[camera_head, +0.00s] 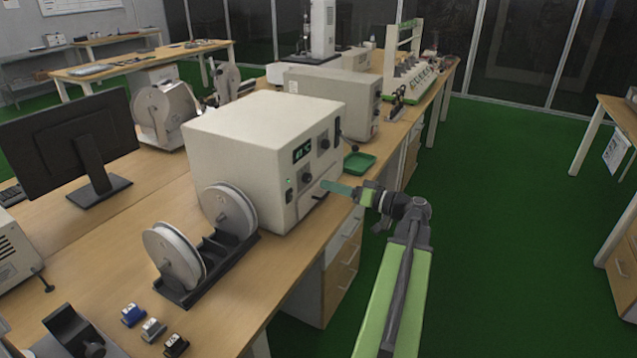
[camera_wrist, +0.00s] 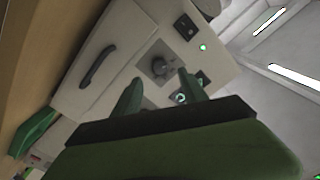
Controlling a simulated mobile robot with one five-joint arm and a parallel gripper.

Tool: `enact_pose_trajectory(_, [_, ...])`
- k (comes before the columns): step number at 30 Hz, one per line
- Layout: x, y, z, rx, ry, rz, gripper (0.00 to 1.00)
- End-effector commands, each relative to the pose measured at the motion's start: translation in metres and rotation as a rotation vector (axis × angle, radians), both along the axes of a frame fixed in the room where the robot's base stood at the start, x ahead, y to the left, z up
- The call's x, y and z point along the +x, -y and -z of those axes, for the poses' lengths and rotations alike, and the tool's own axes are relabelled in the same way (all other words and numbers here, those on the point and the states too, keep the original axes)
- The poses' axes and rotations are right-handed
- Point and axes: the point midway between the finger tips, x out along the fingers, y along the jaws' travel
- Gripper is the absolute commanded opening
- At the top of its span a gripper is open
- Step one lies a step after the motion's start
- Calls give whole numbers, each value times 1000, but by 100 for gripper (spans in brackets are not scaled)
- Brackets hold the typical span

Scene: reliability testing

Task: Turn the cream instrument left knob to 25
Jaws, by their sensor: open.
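The cream instrument (camera_head: 250,150) is a large box on the bench, with a dark display (camera_head: 303,152) showing small green digits that I cannot read surely. Its left knob (camera_head: 306,178) sits on the lower near part of the front face; a second knob (camera_head: 324,144) is farther along. In the wrist view the left knob (camera_wrist: 161,67) is dark and round on a grey plate. My gripper (camera_head: 326,187) is in front of this face, with green fingers. In the wrist view my gripper (camera_wrist: 157,84) is open, its fingertips apart near the knob, no contact visible. The knob's scale is unreadable.
A black handle (camera_wrist: 97,67) and a dark switch (camera_wrist: 186,27) with a green light are on the same face. A green tray (camera_head: 359,162) lies beside the instrument. Two white reels (camera_head: 176,258) stand on the near side. The green floor right of the bench is clear.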

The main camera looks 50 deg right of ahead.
Motion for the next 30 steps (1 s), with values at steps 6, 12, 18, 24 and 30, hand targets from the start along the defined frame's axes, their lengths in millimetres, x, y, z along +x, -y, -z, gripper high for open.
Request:
enact_pose_trajectory(6, [-61,16,0,0,0,4,50])
enact_pose_trajectory(12, [-96,24,0,0,-1,1,50])
enact_pose_trajectory(18, [-106,26,0,0,0,-1,50])
enact_pose_trajectory(24, [-106,26,0,0,-1,-1,50])
enact_pose_trajectory(30, [-106,26,0,0,0,0,50])
